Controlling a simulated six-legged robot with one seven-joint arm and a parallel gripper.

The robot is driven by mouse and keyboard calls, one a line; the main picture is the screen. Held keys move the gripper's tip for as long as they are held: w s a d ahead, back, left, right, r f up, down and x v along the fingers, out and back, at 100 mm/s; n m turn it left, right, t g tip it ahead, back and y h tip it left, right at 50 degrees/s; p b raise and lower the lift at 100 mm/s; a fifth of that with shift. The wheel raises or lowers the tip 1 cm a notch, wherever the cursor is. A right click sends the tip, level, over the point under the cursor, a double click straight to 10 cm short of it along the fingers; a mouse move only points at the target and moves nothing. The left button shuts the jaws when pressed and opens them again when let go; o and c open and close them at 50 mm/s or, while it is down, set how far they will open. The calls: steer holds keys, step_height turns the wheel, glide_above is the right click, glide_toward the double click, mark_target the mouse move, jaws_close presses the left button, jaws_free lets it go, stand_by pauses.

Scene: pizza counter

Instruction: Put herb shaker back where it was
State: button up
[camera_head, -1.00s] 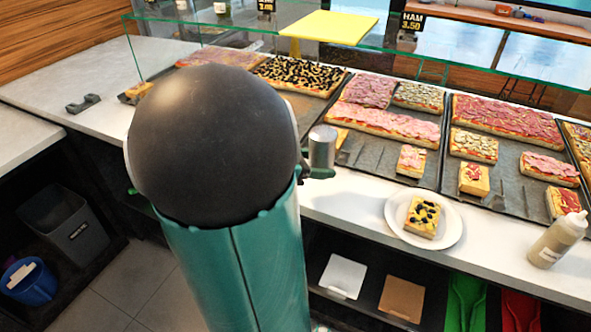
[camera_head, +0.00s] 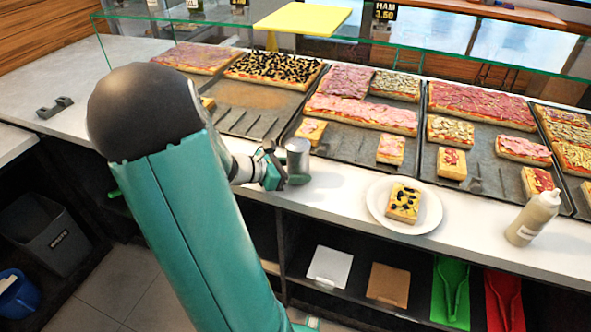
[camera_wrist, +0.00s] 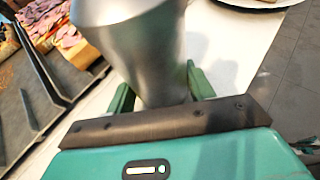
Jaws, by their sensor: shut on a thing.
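The herb shaker (camera_head: 298,157) is a plain silver metal cylinder. It is upright in the head view, over the white counter just in front of the trays. My gripper (camera_head: 282,174) reaches it from the left and is shut on it. In the wrist view the shaker (camera_wrist: 145,50) stands large between the green fingers of my gripper (camera_wrist: 160,90).
A white plate (camera_head: 375,207) with a pizza slice (camera_head: 403,202) is right of the shaker, and a squeeze bottle (camera_head: 533,218) stands further right. Trays of pizza (camera_head: 355,163) lie behind under a glass guard (camera_head: 470,65). The counter (camera_head: 335,185) between shaker and plate is clear.

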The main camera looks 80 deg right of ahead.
steer(key=shift+f, duration=0.15)
steer(key=o, duration=0.7)
steer(key=shift+w+a+r, duration=0.1)
steer(key=shift+w+r, duration=0.15)
steer(key=shift+r, duration=0.05)
steer(key=w+a+r+m+t+y, duration=0.1)
steer(key=w+a+r+m+t, duration=0.15)
steer(key=w+a, duration=0.45)
steer(key=w+a+r+m+t+y, duration=0.1)
steer(key=w+a+r+t, duration=0.2)
steer(key=a, duration=0.7)
steer(key=w+a+r+m+t+y, duration=0.1)
steer(key=w+a+t, duration=0.2)
steer(key=w+a, duration=0.45)
steer(key=a+r+m+t+y, duration=0.1)
steer(key=a+r+t+y, duration=0.1)
steer(key=a, duration=0.5)
steer(key=a+r+m+t+y, duration=0.1)
steer(key=a+r+t, duration=0.1)
steer(key=a, duration=0.5)
steer(key=a+r+m+t+y, duration=0.1)
steer(key=a+r+t+y, duration=0.1)
steer(key=a, duration=0.6)
steer(key=shift+r+m+t+y, duration=0.3)
steer(key=shift+r+t, duration=0.1)
steer(key=shift+t, duration=0.25)
